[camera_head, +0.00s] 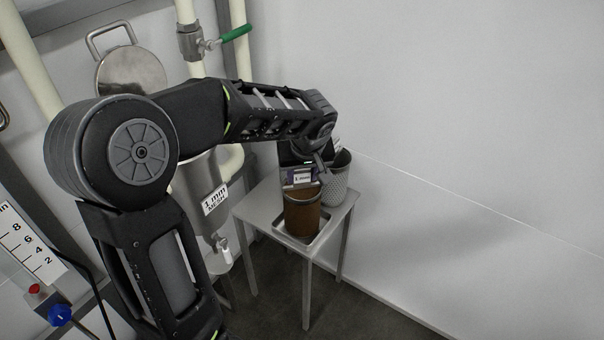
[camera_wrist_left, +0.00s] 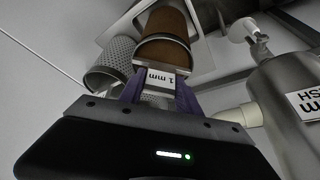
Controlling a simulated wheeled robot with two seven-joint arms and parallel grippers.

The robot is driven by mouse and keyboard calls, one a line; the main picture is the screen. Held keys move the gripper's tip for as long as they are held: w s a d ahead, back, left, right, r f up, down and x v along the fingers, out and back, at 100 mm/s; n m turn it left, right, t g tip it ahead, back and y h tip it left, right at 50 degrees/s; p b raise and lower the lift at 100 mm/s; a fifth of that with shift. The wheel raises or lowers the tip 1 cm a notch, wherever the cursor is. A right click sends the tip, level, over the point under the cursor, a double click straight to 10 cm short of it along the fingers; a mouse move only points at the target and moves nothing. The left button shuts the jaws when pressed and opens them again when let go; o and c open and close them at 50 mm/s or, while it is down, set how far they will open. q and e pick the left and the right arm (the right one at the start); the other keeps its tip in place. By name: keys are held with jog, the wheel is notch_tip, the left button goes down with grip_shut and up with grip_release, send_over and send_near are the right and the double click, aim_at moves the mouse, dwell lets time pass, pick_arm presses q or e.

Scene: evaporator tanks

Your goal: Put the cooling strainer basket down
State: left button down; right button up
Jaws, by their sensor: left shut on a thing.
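The strainer basket, brown with a metal rim (camera_head: 302,217), is upright over a shallow metal tray (camera_head: 322,235) on a small steel table (camera_head: 256,207). It also shows in the wrist view (camera_wrist_left: 165,32). Its base looks to be in or just above the tray; I cannot tell whether it touches. My left gripper (camera_head: 301,177) is above the basket, shut on its tab with a "1 mm" label (camera_wrist_left: 154,79). The purple fingers stand on either side of the tab. My right gripper is not in view.
A grey perforated basket (camera_head: 338,182) stands on the table just behind the brown one, close to the wall. A steel tank with a "1 mm" sign (camera_head: 214,200) and a tap (camera_head: 223,249) is left of the table. Floor in front is clear.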

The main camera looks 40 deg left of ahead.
pick_arm(q)
jog(key=shift+f, duration=0.1)
jog(key=c, duration=0.8)
grip_release()
jog(key=shift+c, duration=0.2)
jog(key=shift+r, duration=0.5)
jog(key=p+v, duration=0.1)
jog(key=v, duration=1)
jog(key=shift+s+d+p, duration=0.15)
jog(key=shift+s+p, duration=0.05)
jog(key=shift+p, duration=0.1)
